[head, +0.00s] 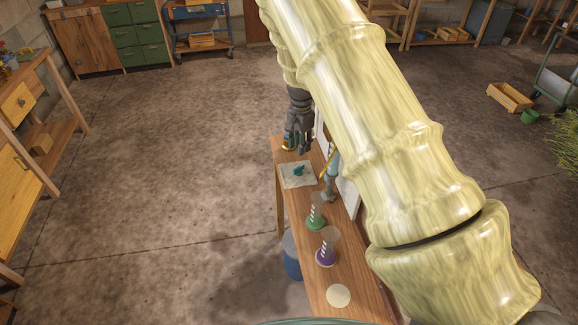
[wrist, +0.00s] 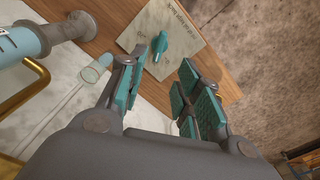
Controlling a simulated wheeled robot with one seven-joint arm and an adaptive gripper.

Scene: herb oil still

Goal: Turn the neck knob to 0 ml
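My gripper (head: 298,146) is over the far end of the narrow wooden table, fingers pointing down. In the wrist view my gripper (wrist: 166,62) is open, with teal pads and nothing between them. A small teal knob-like piece (wrist: 163,47) lies on a pale printed sheet (wrist: 190,32), beyond the fingertips; it also shows in the head view (head: 299,170). A grey-flanged tube with pale blue contents (wrist: 28,42) is left of the fingers. A short clear tube end with a green rim (wrist: 95,70) is close to the left finger. I cannot tell which piece is the neck knob, and no 0 ml mark is readable.
A green flask (head: 315,222), a purple flask (head: 326,256) and a white disc (head: 339,295) stand along the nearer tabletop. A brass-coloured bar (wrist: 30,92) curves at the left of the wrist view. A blue bin (head: 291,262) is beside the table. Open floor (head: 160,170) lies left.

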